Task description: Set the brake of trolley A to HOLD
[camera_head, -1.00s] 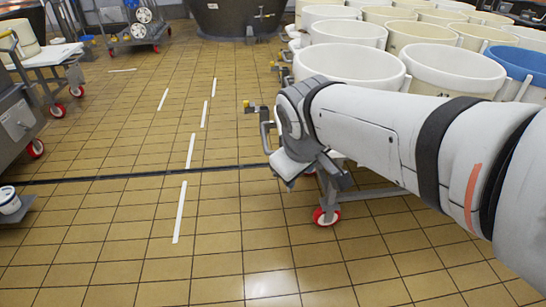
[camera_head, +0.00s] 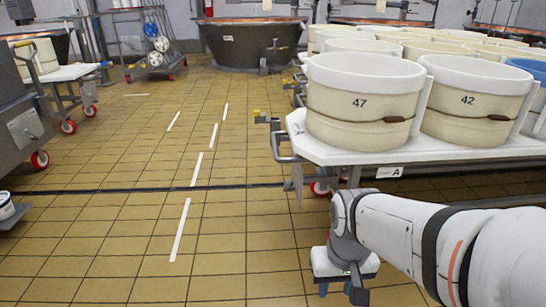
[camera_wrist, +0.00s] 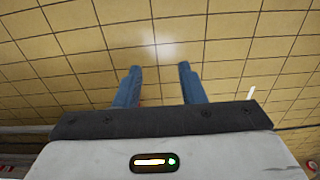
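Trolley A (camera_head: 300,145) is a white-topped cart at the right of the head view, with an "A" label (camera_head: 389,172) on its near edge. At its left end are a grey handle bar (camera_head: 278,145) and a yellow-tipped part (camera_head: 260,115), perhaps the brake lever; its setting is too small to read. My gripper (camera_head: 342,291) is low over the floor, in front of and below the trolley's near left corner. The wrist view shows its two blue fingers (camera_wrist: 160,70) apart, with only floor tiles between them. The gripper touches nothing visible.
Cream vats 47 (camera_head: 358,104) and 42 (camera_head: 467,100) stand on the trolley, with several more behind. A red caster (camera_head: 320,188) shows under its left end. Another cart (camera_head: 62,75) stands at far left.

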